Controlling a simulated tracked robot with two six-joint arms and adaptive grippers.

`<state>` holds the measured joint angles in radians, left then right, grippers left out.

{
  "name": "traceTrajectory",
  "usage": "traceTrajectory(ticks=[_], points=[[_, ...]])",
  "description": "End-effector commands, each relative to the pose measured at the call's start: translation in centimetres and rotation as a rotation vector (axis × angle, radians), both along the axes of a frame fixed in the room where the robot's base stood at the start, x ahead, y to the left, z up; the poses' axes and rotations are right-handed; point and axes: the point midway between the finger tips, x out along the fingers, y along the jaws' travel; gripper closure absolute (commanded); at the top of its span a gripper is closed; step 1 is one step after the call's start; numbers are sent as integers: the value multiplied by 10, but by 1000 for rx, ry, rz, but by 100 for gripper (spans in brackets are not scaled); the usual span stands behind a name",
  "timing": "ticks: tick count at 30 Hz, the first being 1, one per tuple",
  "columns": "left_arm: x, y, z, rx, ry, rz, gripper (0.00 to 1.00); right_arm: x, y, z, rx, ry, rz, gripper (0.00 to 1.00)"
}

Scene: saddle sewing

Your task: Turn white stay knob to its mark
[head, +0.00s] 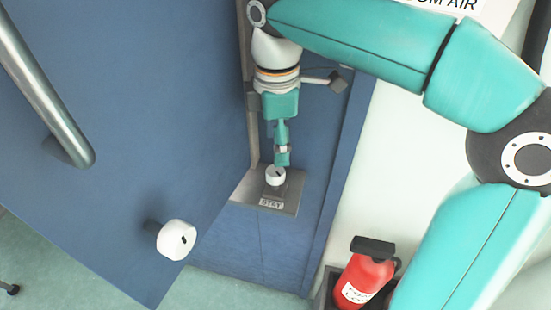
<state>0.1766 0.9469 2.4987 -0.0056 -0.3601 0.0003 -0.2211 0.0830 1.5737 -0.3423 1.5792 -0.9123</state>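A small white knob (275,177) with a dark mark on it sits on a grey metal plate (292,195) labelled "STAY". My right gripper (282,158) comes down from above, and its fingertips are right at the knob's top and back edge. The fingers overlap in this view, so I cannot tell whether they are open, shut, or gripping the knob. The mark that the knob is turned to is not clear at this size. My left gripper is not in view.
A red bottle (365,278) with a black top stands at the lower right. Green floor (60,270) shows at the lower left.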

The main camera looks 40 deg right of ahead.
Motion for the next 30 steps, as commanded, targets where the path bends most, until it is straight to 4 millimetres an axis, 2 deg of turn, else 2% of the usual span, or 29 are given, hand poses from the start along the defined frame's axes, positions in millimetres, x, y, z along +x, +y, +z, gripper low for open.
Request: traceTrajectory(ticks=[5,12,18,23,25,30], points=[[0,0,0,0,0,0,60,-8,-7,12,-21,31,-341,35],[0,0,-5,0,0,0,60,-13,-15,48,-54,36,-1003,35],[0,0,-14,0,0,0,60,-12,-13,79,-46,15,-1417,35],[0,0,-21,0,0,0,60,-4,-3,89,-4,-14,-1437,35],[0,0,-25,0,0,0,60,-3,3,83,-8,-14,-1421,35],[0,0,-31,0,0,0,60,-4,3,66,-9,-13,-1420,35]])
